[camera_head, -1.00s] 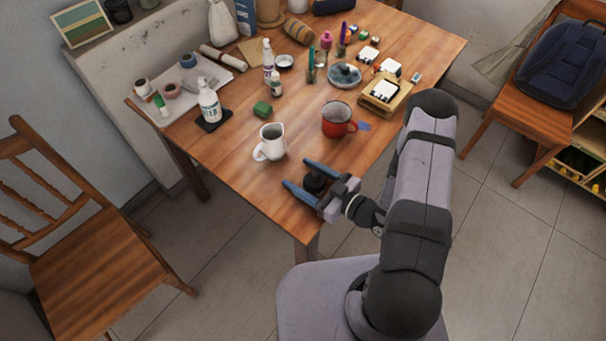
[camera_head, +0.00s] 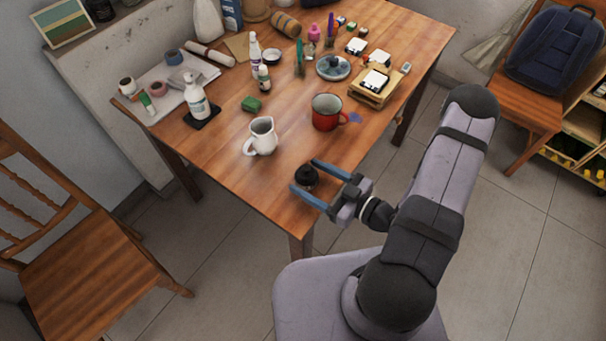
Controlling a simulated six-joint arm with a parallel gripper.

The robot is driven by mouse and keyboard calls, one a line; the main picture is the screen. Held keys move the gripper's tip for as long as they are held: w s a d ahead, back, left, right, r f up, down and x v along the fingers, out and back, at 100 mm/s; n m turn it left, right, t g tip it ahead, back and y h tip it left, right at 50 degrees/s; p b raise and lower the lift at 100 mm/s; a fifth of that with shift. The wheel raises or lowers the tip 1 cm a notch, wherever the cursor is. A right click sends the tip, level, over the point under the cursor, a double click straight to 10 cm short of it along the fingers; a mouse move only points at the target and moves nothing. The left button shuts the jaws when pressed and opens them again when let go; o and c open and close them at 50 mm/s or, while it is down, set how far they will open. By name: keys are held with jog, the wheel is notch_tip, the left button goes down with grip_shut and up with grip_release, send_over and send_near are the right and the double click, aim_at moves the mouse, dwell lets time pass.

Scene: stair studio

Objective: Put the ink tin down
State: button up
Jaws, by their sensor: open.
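The ink tin (camera_head: 306,177) is a small, round, black tin with a darker top. It stands upright on the wooden table (camera_head: 235,180) near the front corner. My gripper (camera_head: 310,183) is open, with one blue finger on each side of the tin. The tin sits between the fingertips, and I cannot tell whether either finger touches it.
A white jug (camera_head: 262,136) and a red mug (camera_head: 326,112) stand just behind the tin. A wooden stand (camera_head: 372,92) is at right. The table's front left is clear.

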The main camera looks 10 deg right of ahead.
jog(key=shift+o, duration=0.6)
jog(key=shift+v, duration=0.8)
